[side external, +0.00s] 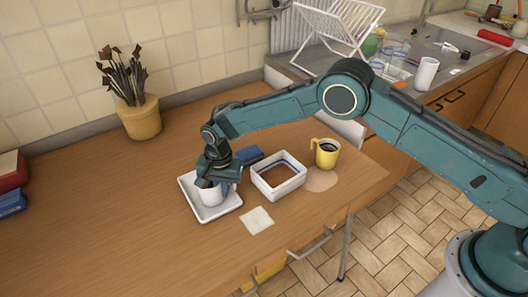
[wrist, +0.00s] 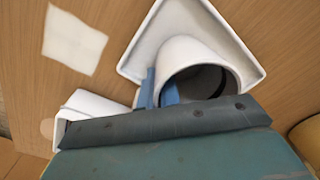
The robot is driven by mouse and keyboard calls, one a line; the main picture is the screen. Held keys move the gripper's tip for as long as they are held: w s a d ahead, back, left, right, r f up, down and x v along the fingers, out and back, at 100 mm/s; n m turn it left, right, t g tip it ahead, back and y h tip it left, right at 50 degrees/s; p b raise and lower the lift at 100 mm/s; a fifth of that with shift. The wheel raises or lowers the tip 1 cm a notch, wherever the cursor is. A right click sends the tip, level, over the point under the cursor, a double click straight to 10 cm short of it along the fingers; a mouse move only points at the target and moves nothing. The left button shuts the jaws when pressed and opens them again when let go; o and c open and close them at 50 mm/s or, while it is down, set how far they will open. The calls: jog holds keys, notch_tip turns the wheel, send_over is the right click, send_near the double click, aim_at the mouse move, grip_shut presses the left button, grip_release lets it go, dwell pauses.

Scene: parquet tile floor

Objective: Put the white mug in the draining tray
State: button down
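The white mug (side external: 212,196) is upright, within the outline of the flat white draining tray (side external: 229,209) on the wooden table; whether its base touches the tray is hard to tell. My gripper (side external: 206,183) points down at the mug's rim. In the wrist view the mug (wrist: 185,52) shows its dark opening, with the tray (wrist: 138,58) behind it. The blue fingers of my gripper (wrist: 159,88) sit close on either side of the mug's wall, apparently pinching it. The mug's handle is not visible.
A white box with a blue inner edge (side external: 278,187) stands right of the tray, with a yellow mug (side external: 325,153) beyond it. A white napkin (side external: 257,220) lies in front.

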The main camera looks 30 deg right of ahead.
jog(key=shift+f, duration=0.1)
dwell(0.3)
jog(key=c, duration=1.6)
grip_release()
notch_tip(320, 180, up, 12)
jog(key=shift+d, duration=0.2)
jog(key=shift+s, duration=0.1)
